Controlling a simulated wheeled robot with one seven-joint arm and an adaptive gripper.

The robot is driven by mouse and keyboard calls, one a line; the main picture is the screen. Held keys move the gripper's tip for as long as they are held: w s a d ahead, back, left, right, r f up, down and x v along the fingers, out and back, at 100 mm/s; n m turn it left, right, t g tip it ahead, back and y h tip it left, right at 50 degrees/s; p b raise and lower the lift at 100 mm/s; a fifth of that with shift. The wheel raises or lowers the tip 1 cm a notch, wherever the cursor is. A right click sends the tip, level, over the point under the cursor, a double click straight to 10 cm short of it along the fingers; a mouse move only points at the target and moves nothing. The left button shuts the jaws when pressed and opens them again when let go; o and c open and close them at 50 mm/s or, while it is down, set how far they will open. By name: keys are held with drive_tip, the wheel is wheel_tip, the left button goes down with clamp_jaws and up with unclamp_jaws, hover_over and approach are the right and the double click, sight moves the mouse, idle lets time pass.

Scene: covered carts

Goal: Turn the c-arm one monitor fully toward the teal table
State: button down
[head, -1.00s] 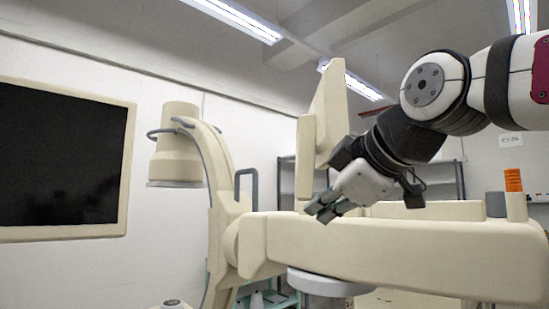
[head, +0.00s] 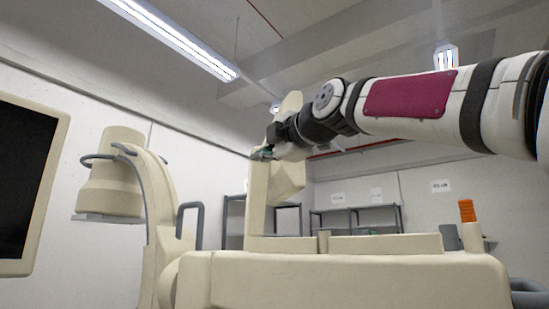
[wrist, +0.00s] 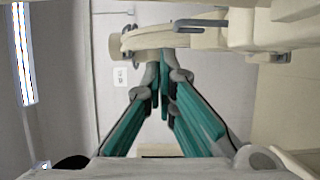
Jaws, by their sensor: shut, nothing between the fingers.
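A cream monitor panel (head: 287,186) stands on a cream post (head: 257,200) at the centre of the head view. Its dark screen does not show. My gripper (head: 262,153) is at this monitor's left edge, with my arm crossing in front of the panel. I cannot tell whether the fingers touch it. In the wrist view my gripper (wrist: 164,75) has its teal fingers together and empty. A second monitor (head: 25,170) with a dark screen is cut off at the left edge. I cannot tell from the pictures which is monitor one. The teal table is not visible.
A cream C-arm (head: 150,195) with a round head (head: 112,175) stands left of the post. A wide cream cart body (head: 345,280) fills the lower middle. An orange stack (head: 467,211) stands at its right end. Grey shelves (head: 355,218) stand behind.

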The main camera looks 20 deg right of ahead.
drive_tip(key=w+d, duration=0.2)
drive_tip(key=d, duration=0.1)
drive_tip(key=shift+w+p, duration=0.3)
drive_tip(key=shift+w, duration=0.1)
drive_tip(key=shift+d, duration=0.1)
